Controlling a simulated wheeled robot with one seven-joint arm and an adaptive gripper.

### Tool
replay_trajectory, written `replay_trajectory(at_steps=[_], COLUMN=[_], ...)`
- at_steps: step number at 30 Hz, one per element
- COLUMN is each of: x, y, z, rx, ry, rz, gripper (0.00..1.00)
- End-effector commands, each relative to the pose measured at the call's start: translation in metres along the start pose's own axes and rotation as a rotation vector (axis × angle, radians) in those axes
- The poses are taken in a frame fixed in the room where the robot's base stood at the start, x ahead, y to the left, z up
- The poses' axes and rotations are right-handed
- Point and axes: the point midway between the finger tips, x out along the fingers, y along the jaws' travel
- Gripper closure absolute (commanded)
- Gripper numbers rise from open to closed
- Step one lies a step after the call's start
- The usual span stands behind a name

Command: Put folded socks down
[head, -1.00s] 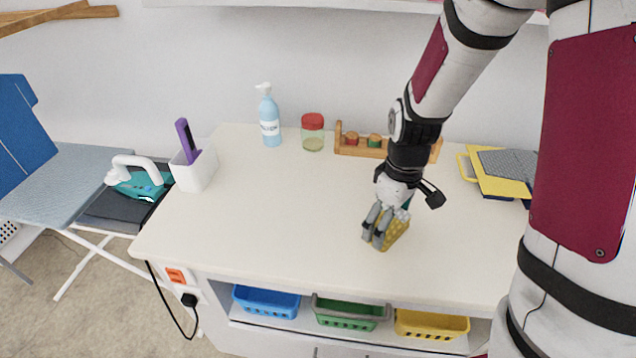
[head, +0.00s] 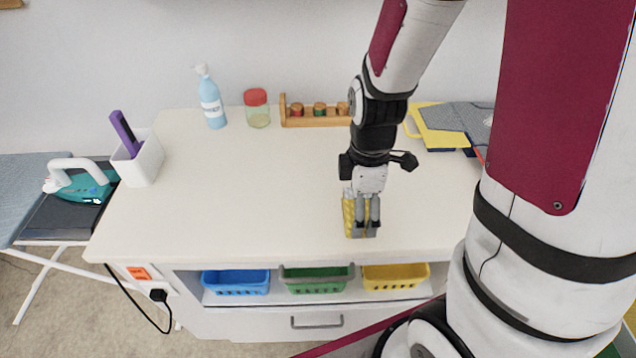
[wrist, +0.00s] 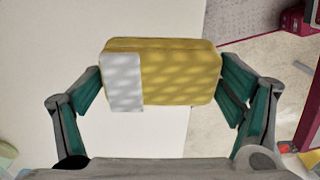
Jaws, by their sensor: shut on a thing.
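The folded socks (wrist: 180,72) are a yellow patterned bundle with a white patch on one side. They also show in the head view (head: 349,215), low over the front part of the white counter (head: 230,200). My gripper (head: 365,228) points down with its fingers on both sides of the bundle. In the wrist view my gripper (wrist: 165,85) is shut on the socks, with a teal pad at each end. I cannot tell whether the socks touch the counter. The fingers hide part of the bundle in the head view.
Along the back stand a blue pump bottle (head: 212,100), a red-lidded jar (head: 257,108) and a wooden rack (head: 318,112). A yellow-and-grey folded pile (head: 440,125) lies back right. Blue (head: 236,282), green (head: 318,280) and yellow (head: 396,276) baskets sit below. The counter's left middle is clear.

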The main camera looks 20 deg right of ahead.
Motion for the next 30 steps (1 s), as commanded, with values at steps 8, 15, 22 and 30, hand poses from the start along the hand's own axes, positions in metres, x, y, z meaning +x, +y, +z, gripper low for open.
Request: replay_trajectory(at_steps=[8, 15, 22, 30], x=[0.004, 0.009, 0.012, 0.042], y=[0.045, 0.085, 0.096, 0.096], z=[-0.031, -0.058, -0.066, -0.066], rx=[-0.002, 0.0, 0.001, 0.001], ry=[-0.001, -0.001, -0.001, -0.002], rz=[0.0, 0.0, -0.002, -0.003], gripper=[0.4, 0.4, 0.4, 0.4])
